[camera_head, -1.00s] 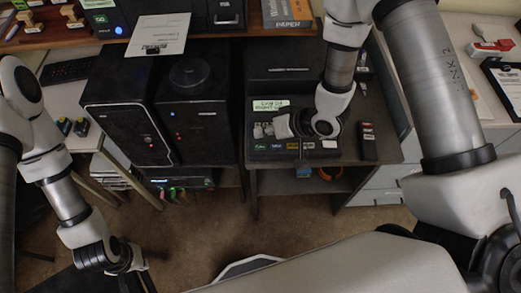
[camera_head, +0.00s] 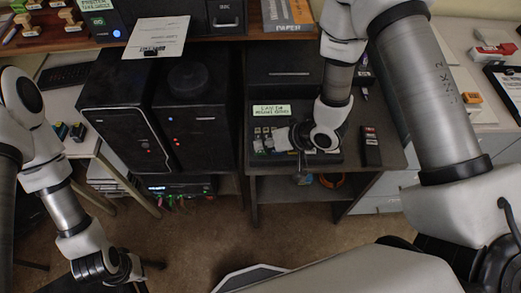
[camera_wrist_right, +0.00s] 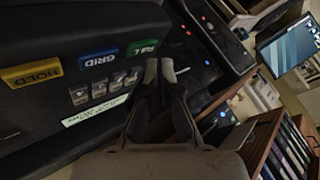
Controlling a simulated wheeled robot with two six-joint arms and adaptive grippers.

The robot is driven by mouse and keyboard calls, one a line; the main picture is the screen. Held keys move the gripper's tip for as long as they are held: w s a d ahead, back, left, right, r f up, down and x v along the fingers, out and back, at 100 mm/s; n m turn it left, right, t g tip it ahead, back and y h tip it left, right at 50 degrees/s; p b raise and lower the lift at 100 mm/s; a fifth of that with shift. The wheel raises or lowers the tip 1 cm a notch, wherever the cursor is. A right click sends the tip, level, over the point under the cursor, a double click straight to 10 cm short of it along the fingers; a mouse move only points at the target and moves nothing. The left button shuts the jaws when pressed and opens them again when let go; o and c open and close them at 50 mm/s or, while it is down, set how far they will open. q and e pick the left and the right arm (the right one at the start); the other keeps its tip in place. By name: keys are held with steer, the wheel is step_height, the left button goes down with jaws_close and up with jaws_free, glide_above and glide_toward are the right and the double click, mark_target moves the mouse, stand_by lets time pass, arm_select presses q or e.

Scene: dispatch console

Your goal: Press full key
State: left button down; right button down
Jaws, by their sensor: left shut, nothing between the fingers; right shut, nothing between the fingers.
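My right gripper (camera_wrist_right: 160,66) is shut and empty. Its fingertips appear close beside the FULL key, just right of it in that view; I cannot tell whether they touch. In the head view my right gripper (camera_head: 281,140) is over the console and hides much of the key row. My left gripper (camera_head: 124,277) is shut and empty, low at the left, away from the console.
Small grey switches (camera_wrist_right: 104,87) and a pale label (camera_wrist_right: 93,111) are on the panel near the keys. A dark remote-like box (camera_head: 371,146) lies right of the console. Two black computer towers (camera_head: 125,115) stand to its left. A wooden shelf (camera_head: 220,33) runs behind.

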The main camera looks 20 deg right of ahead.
mark_target(263, 152)
stand_by(0.7)
steer(key=shift+f, duration=0.45)
steer(key=shift+f+b, duration=0.3)
steer(key=shift+b, duration=0.1)
stand_by(0.5)
steer(key=shift+r+p, duration=0.75)
steer(key=shift+r, duration=0.1)
step_height(263, 152, up, 5)
steer(key=p, duration=0.4)
steer(key=shift+p, duration=0.35)
stand_by(0.4)
